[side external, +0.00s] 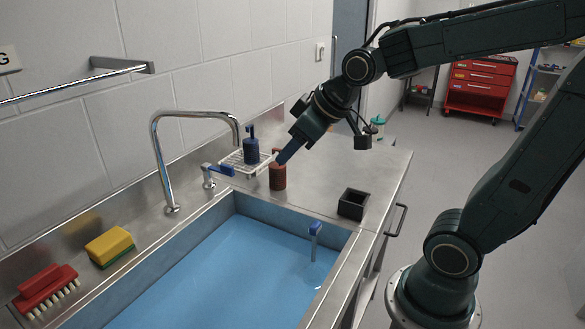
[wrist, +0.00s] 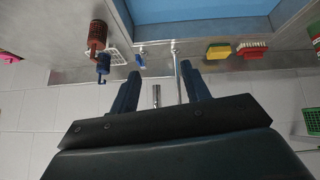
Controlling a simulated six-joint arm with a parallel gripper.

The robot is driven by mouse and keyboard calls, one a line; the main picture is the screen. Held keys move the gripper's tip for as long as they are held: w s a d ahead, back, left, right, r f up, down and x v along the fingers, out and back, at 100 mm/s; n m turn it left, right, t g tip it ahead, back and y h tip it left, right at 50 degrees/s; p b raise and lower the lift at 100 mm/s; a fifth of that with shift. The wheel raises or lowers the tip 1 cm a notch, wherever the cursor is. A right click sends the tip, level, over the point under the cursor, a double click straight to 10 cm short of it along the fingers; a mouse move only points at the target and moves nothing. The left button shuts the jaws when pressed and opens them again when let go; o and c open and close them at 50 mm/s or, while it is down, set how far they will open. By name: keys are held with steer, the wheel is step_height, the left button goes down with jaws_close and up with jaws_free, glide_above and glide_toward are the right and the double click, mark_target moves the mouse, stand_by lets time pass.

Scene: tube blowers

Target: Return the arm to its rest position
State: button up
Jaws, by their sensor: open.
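My gripper (side external: 281,158) is at the end of my outstretched arm, angled down over the counter behind the sink's right end. In the wrist view its two fingers (wrist: 163,82) are spread apart with nothing held between them. A dark blue tube blower (side external: 251,151) stands upright on a small white wire rack (side external: 232,160). A red-brown tube blower (side external: 278,181) stands on the counter just below my fingertips in the side view. In the wrist view the red-brown blower (wrist: 97,38) and the blue blower (wrist: 103,66) both lie left of the fingers, apart from them.
A curved tap (side external: 158,160) rises behind the blue-bottomed sink (side external: 225,275). A black open box (side external: 352,203) stands on the right counter. A blue-topped item (side external: 314,240) is at the sink's right side. A yellow sponge (side external: 110,246) and red brush (side external: 45,290) lie left.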

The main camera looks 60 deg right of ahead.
steer(key=s+a+m+g, duration=0.1)
steer(key=s+a, duration=0.2)
steer(key=s, duration=1)
steer(key=shift+s+g, duration=0.3)
steer(key=shift+g, duration=0.1)
steer(key=shift+o, duration=0.2)
steer(key=o, duration=0.7)
steer(key=shift+w+d, duration=0.1)
steer(key=o, duration=0.4)
steer(key=shift+w, duration=0.15)
steer(key=shift+w+d+f, duration=0.1)
steer(key=shift+w+d, duration=0.05)
steer(key=shift+w, duration=0.1)
steer(key=shift+w+d+f+g, duration=0.95)
steer(key=shift+w+d+f, duration=0.3)
steer(key=shift+w, duration=0.35)
steer(key=shift+w+d+f+g, duration=0.9)
steer(key=shift+w+d+f, duration=0.2)
steer(key=shift+w+d, duration=0.45)
steer(key=shift+w+d+f+g, duration=0.95)
steer(key=shift+w+d+f, duration=0.25)
steer(key=shift+w, duration=0.5)
